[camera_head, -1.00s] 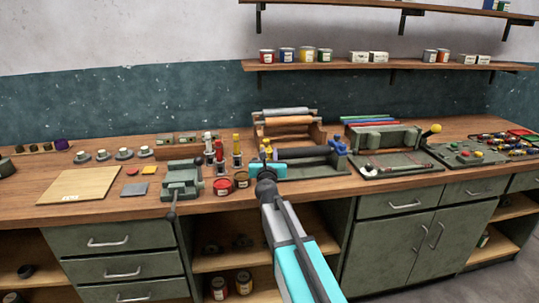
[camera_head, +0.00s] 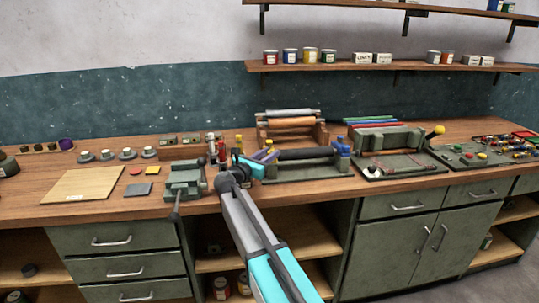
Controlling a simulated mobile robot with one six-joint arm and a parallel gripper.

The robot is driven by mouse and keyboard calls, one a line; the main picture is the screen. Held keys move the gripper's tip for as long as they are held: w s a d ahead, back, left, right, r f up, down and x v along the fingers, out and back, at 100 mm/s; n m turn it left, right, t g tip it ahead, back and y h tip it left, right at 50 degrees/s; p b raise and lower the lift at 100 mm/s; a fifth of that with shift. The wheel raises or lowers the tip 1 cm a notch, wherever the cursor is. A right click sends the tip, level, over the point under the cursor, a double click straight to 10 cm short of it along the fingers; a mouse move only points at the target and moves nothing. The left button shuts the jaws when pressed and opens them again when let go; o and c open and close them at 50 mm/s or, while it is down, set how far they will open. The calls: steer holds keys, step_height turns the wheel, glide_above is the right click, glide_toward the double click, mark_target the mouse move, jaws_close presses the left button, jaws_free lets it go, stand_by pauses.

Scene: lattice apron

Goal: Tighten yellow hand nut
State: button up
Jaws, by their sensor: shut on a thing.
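A small yellow part (camera_head: 268,143), which looks like the yellow hand nut, shows at the left end of a roller press (camera_head: 305,168). Purple-blue parts (camera_head: 265,155) sit just below it.
A green vise (camera_head: 184,180) stands close to the left of my gripper. Small bottles (camera_head: 212,145) stand behind it. A green press with a yellow knob (camera_head: 385,138) stands to the right.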

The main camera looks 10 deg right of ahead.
steer(key=shift+w+a+m+g+h+p, duration=0.15)
steer(key=shift+w+m+g+h+p, duration=0.1)
steer(key=shift+m+g+h, duration=0.65)
steer(key=shift+w+a+m+g+h+p, duration=0.2)
steer(key=shift+m+g+h, duration=0.45)
steer(key=shift+g, duration=0.45)
steer(key=shift+s+f+m+g, duration=0.1)
steer(key=shift+s+m+g, duration=0.1)
steer(key=shift+m+g, duration=0.25)
steer(key=o, duration=1.1)
steer(key=shift+d, duration=0.1)
steer(key=shift+c, duration=0.2)
steer(key=b+v, duration=0.1)
steer(key=v, duration=0.6)
steer(key=shift+a, duration=0.25)
steer(key=shift+s, duration=0.1)
